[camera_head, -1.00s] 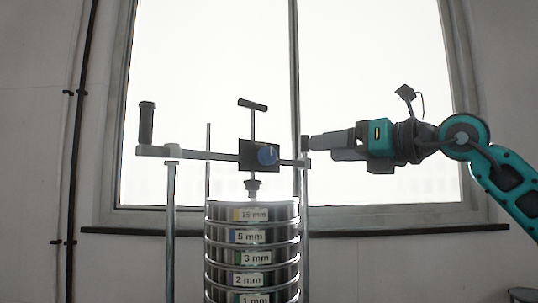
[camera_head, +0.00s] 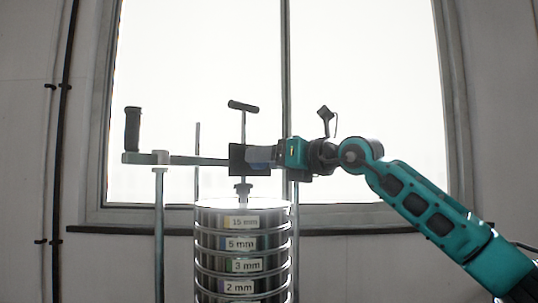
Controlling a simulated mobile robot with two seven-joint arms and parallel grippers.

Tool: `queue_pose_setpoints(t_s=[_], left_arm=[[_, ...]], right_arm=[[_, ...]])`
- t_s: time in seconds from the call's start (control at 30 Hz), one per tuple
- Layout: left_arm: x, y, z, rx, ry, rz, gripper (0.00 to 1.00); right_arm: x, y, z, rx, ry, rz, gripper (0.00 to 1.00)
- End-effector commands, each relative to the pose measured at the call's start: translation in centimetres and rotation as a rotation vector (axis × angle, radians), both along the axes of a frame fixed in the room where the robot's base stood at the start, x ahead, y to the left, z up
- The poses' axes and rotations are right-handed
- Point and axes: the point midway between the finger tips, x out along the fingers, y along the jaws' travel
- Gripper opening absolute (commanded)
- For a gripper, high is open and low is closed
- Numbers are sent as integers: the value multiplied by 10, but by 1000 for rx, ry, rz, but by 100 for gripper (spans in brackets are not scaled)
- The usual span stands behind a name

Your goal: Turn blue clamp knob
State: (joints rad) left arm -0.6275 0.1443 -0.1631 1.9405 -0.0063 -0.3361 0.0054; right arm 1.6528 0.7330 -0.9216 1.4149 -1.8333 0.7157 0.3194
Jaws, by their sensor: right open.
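The blue clamp knob (camera_head: 259,157) sits on the front of a black clamp block (camera_head: 236,158) on the horizontal bar. It is mostly covered by the fingers of my right gripper (camera_head: 260,155), so only a bluish patch shows. My right gripper comes in from the right at knob height, with its fingers open at the knob. I cannot tell whether they touch it. My left gripper is not in view.
A sieve stack (camera_head: 242,245) with size labels stands below the clamp. A T-handle (camera_head: 243,106) rises above the block. A black upright grip (camera_head: 133,129) is at the bar's left end. Metal posts (camera_head: 159,230) hold the bar, and a window is behind.

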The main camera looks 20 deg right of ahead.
Motion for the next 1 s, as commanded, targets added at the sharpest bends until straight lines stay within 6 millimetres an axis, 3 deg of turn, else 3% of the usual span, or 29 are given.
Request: queue_pose_setpoints(t_s=[0.27,0.87,1.0], left_arm=[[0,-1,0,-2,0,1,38],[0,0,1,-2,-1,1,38],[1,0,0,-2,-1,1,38]], right_arm=[[2,1,0,-1,-1,0,67],[1,1,0,-1,0,-1,11],[1,1,-1,2,2,-1,11]])
